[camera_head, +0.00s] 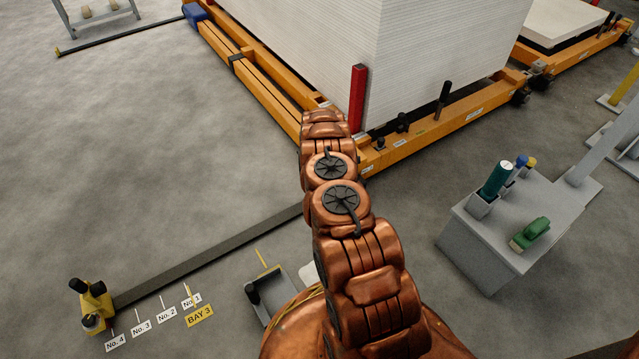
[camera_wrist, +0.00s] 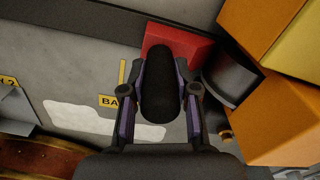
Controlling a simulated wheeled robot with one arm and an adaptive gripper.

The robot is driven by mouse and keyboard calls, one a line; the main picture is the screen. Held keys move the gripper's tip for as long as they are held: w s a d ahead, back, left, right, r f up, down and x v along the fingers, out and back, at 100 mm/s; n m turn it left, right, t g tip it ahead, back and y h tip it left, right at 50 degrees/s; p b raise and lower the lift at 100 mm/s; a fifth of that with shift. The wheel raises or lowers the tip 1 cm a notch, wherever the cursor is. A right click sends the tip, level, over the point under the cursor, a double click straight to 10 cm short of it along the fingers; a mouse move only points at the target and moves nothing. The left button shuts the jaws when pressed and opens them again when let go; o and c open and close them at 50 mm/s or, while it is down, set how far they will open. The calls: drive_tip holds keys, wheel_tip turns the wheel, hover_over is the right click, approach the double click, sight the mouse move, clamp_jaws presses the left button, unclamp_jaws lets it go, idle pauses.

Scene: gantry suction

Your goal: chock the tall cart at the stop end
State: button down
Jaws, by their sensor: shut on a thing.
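The tall cart (camera_head: 440,122) has an orange frame and carries a high white stack, with a red post at its near corner. In the wrist view my gripper (camera_wrist: 160,75) is shut on the black upright handle (camera_wrist: 158,100) of a red chock (camera_wrist: 190,44). The chock's red body lies beside a dark cart wheel (camera_wrist: 232,78); I cannot tell whether they touch. The cart's orange frame (camera_wrist: 265,125) is close on the right. In the head view my arm hides the gripper and chock. The yellow stop (camera_head: 92,300) stands at the rail's lower left end.
A dark floor rail (camera_head: 210,252) runs from the stop to the cart. A grey tray (camera_head: 285,290) lies beside my arm. A grey pedestal (camera_head: 510,235) with green items stands right. A second orange cart (camera_head: 575,45) is at the back right. The left floor is clear.

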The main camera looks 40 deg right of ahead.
drive_tip(key=shift+f, duration=0.2)
drive_tip(key=c, duration=0.8)
unclamp_jaws()
drive_tip(key=shift+r, duration=6)
